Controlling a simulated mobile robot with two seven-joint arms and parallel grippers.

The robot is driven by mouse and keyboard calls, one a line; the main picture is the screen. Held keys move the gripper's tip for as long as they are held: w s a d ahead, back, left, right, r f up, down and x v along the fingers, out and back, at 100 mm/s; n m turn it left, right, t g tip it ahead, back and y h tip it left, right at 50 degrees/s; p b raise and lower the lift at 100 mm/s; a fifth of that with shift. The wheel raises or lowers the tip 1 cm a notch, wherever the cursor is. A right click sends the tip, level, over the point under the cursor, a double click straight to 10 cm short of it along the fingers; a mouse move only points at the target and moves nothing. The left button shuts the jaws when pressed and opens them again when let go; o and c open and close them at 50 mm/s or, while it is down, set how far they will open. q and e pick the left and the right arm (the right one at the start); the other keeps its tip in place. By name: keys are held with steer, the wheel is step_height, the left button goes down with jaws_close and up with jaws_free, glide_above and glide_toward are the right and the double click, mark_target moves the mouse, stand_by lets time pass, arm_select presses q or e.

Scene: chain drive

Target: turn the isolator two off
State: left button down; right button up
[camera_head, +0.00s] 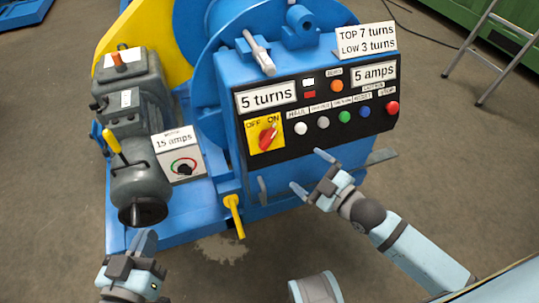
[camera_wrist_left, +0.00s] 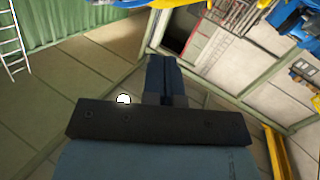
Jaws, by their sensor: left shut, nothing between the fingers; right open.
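A red rotary switch (camera_head: 267,136) sits on a yellow plate marked OFF and ON, at the left of the black control panel. Its handle is tilted, with the upper end toward ON. No label reading isolator two is legible, so I cannot tell whether this is it. My left gripper (camera_head: 143,241) is low at the left, in front of the grey motor, shut and empty. Its closed fingers also show in the left wrist view (camera_wrist_left: 165,78). My right gripper (camera_head: 312,173) is open and empty, in front of and below the panel, apart from the switch.
The blue machine carries a black panel (camera_head: 320,146) with several coloured buttons. A motor box (camera_head: 179,157) marked 15 amps has a black dial. A yellow lever (camera_head: 234,217) sticks out low at the front. A grey motor (camera_head: 138,182) stands left. Concrete floor is clear at right.

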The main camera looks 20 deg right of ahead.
mark_target(270, 141)
steer(key=b+x, duration=0.3)
steer(key=x, duration=0.9)
steer(key=shift+w+f, duration=0.1)
steer(key=shift+w, duration=0.05)
arm_select(q)
steer(key=shift+s+d+r+t+h, duration=0.1)
steer(key=shift+d+r+t+h, duration=0.3)
steer(key=shift+r, duration=0.45)
steer(key=shift+d+r+t+h, duration=0.25)
steer(key=shift+r+t+h, duration=0.15)
steer(key=shift+r, duration=0.45)
steer(key=shift+s+d+r+t+h, duration=0.1)
steer(key=shift+d+r+t+h, duration=0.35)
steer(key=shift+r, duration=0.4)
arm_select(e)
steer(key=shift+x, duration=0.75)
arm_select(q)
steer(key=shift+a, duration=0.15)
arm_select(e)
steer(key=shift+c, duration=0.3)
steer(key=c, duration=0.9)
arm_select(q)
steer(key=shift+r, duration=0.15)
